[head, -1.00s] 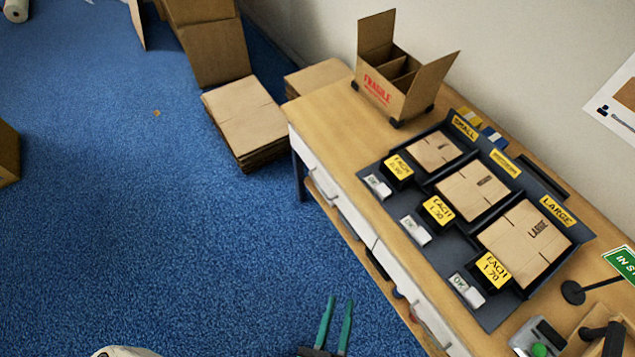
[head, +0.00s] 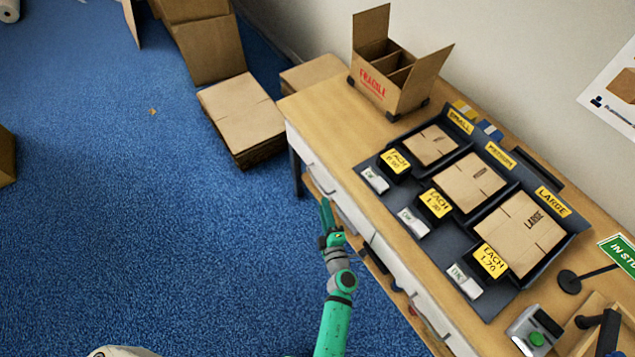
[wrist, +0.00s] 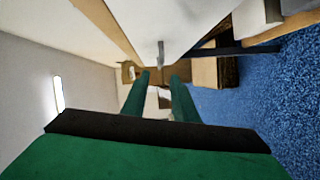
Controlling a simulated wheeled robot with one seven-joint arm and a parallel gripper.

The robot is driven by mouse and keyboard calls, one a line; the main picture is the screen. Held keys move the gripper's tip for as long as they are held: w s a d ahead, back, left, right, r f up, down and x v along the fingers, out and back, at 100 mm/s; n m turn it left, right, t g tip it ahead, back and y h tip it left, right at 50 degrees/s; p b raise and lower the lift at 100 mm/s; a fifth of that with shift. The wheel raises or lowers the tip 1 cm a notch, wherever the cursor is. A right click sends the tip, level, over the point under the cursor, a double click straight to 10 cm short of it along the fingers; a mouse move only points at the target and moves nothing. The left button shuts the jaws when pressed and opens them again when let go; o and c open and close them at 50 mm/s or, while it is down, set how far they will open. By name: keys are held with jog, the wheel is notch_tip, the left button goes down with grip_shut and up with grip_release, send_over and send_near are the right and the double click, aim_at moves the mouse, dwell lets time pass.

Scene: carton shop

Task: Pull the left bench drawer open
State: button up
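The bench's left drawer (head: 309,157) has a white front and is closed, flush with the bench's front face. A small grey handle (head: 323,190) sits on it, just beyond my fingertips. My gripper (head: 327,208) reaches along the drawer front from the near side. In the wrist view my two green fingers (wrist: 160,76) are apart with nothing between them. A grey handle (wrist: 161,54) shows just past the fingertips, apart from them. I cannot tell the exact distance to it.
The wooden bench top (head: 322,108) carries a FRAGILE carton (head: 397,88) and a dark tray (head: 387,212) of flat cartons. The right drawer front (head: 412,283) is beside my arm. Stacked cardboard (head: 241,115) lies on the blue floor (head: 180,240); floor left of my arm is clear.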

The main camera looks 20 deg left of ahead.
aim_at(317, 182)
jog(key=x, duration=1.1)
jog(key=shift+w+a+f, duration=0.1)
jog(key=shift+w+a, duration=0.1)
jog(key=shift+a, duration=0.05)
jog(key=shift+c, duration=0.2)
grip_shut()
jog(key=shift+s, duration=0.1)
jog(key=shift+d+f, duration=0.1)
jog(key=shift+d, duration=0.15)
dwell(0.6)
